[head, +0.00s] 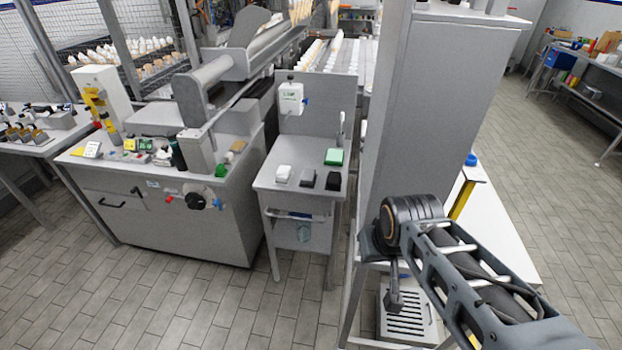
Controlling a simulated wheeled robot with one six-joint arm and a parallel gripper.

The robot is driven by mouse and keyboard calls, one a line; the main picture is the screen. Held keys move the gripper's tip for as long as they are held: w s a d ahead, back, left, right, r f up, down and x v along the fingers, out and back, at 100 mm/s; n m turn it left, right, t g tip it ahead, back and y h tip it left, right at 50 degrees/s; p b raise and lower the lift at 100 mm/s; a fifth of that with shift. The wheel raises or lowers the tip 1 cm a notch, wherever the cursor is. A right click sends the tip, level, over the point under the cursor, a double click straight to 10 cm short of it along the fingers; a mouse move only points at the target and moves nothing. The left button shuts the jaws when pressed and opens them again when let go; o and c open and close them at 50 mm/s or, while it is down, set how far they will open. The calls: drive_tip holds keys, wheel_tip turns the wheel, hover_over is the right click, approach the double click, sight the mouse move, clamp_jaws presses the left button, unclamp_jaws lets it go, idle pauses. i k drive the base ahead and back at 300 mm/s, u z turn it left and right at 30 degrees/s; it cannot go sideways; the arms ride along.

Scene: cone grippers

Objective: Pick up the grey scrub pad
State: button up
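Several small pads lie on top of the small grey table (268,180) in the middle of the head view. A dark grey pad (308,178) lies between a pale, whitish pad (283,173) on its left and a black pad (333,181) on its right. A green pad (334,157) lies behind the black one. The dark grey one looks most like the grey scrub pad, but they are small in view. My arm reaches in from the lower right, well apart from the pads; I cannot make out my gripper's fingers.
A tall grey column (430,110) stands right of the small table. A larger machine bench (150,220) with tools stands to the left. A white box (291,98) is on the small table's back panel. The tiled floor (240,310) in front is clear.

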sight(308, 176)
drive_tip(key=u, duration=1.6)
drive_tip(key=i, duration=2.35)
drive_tip(key=z, duration=2.9)
